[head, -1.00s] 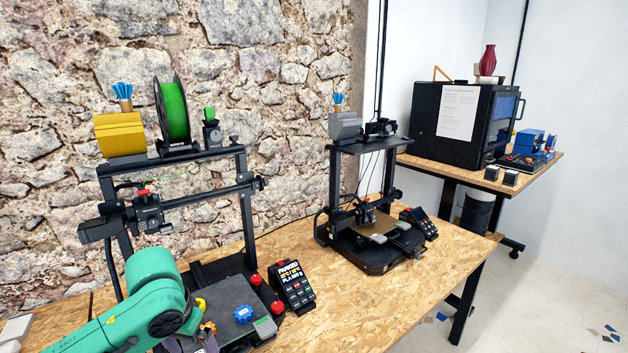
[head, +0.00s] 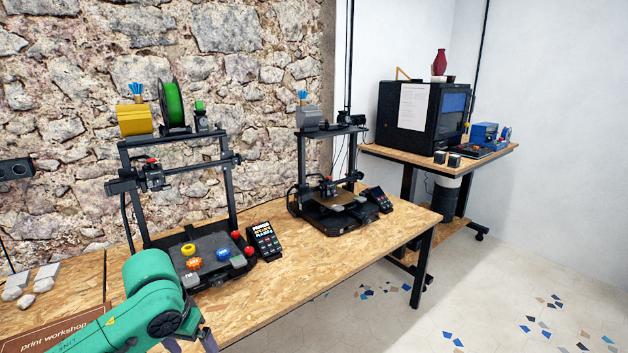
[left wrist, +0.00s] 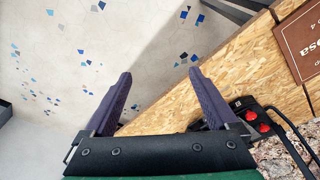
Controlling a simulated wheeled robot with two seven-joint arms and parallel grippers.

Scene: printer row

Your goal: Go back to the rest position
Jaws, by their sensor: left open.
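My left arm, green, comes in at the lower left of the head view. Its gripper (head: 192,346) is at the bottom edge there, in front of the table's front edge, and only partly shows. In the left wrist view the two dark purple fingers of my left gripper (left wrist: 158,80) stand wide apart with nothing between them. Floor and part of the wooden table (left wrist: 215,85) show beyond them. My right gripper is not in view.
The near printer (head: 190,265) has a yellow, an orange and a blue piece on its bed. A second printer (head: 335,215) stands farther along the table (head: 300,262). A black enclosed printer (head: 415,120) sits on another table. The floor (head: 400,320) at the right is mostly clear.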

